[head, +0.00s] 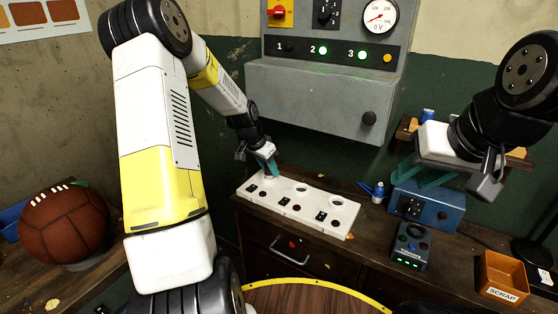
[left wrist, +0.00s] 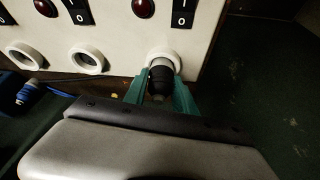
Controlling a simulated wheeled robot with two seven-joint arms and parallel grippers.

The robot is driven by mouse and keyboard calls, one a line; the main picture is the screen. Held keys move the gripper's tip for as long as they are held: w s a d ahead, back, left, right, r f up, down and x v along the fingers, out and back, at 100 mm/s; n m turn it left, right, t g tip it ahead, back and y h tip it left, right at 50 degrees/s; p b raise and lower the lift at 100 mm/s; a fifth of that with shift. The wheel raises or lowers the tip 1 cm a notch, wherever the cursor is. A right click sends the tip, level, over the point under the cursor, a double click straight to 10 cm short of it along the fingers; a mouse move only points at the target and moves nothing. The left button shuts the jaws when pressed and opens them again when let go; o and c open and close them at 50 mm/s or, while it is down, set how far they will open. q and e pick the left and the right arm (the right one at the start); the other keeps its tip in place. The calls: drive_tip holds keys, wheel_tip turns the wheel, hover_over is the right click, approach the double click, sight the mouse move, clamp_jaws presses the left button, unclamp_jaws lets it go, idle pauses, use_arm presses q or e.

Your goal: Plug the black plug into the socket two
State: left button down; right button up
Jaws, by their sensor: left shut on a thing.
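The white socket strip (head: 320,222) lies on the wooden bench and has three round sockets in a row, with switches and red lamps. My left gripper (head: 268,165) is over its left end. In the left wrist view, the left gripper (left wrist: 160,98) is shut on the black plug (left wrist: 161,80), whose front is at the end socket (left wrist: 163,56). I cannot tell how deep the plug sits. The middle socket (left wrist: 86,61) and the far socket (left wrist: 24,55) are empty. My right gripper (head: 422,176) is open and empty above the blue box.
A grey panel (head: 315,95) with a dial and lit green lamps 2 and 3 hangs behind the strip; lamp 1 is dark. A blue box (head: 443,207), a dark tester (head: 410,245) and an orange scrap bin (head: 503,277) stand right. A leather ball (head: 63,225) is far left.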

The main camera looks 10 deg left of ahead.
use_arm(q)
drive_tip(key=shift+f, duration=0.2)
drive_tip(key=c, duration=1)
unclamp_jaws()
